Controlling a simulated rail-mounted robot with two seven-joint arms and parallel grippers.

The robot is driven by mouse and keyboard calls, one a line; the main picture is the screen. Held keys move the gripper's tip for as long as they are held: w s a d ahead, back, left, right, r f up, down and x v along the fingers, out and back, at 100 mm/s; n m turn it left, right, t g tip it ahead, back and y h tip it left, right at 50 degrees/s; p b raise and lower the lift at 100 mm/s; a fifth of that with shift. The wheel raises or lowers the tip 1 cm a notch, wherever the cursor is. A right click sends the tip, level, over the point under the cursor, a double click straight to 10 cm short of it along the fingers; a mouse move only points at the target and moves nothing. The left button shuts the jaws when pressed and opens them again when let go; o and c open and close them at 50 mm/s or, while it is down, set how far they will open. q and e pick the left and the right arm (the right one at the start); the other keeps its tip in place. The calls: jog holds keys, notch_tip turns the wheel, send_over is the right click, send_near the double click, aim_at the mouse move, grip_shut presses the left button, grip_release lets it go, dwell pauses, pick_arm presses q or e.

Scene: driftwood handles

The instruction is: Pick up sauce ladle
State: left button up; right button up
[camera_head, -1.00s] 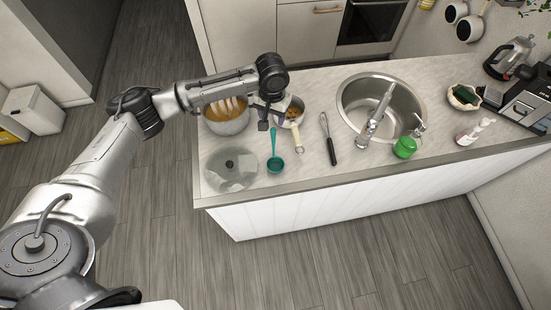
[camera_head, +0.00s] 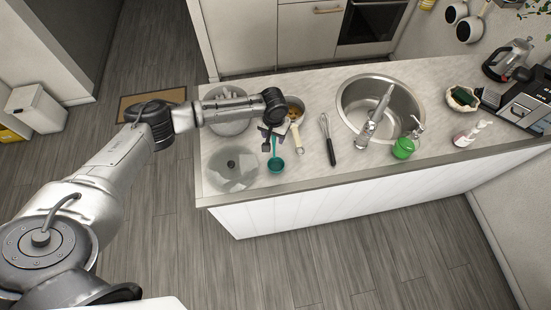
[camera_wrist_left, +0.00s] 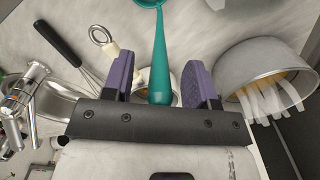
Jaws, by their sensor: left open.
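The sauce ladle is the teal ladle (camera_head: 276,165) lying on the counter, its bowl toward the front edge and its handle toward the back. My left gripper (camera_head: 268,140) is over its handle, open and empty. In the left wrist view, the teal handle (camera_wrist_left: 160,62) runs between the two purple-padded fingers of my left gripper (camera_wrist_left: 160,82), apart from both. The ladle's bowl is cut off at the top of that view. The right gripper is not in view.
A large pot (camera_head: 228,127) stands left of the ladle, partly under my arm. A small pan (camera_head: 298,125) and a whisk (camera_head: 328,140) lie right of it. A clear glass lid (camera_head: 232,168) lies to the front left. A sink (camera_head: 380,98) is further right.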

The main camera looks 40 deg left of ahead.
pick_arm(q)
jog(key=shift+f, duration=0.2)
jog(key=shift+c, duration=0.3)
grip_shut()
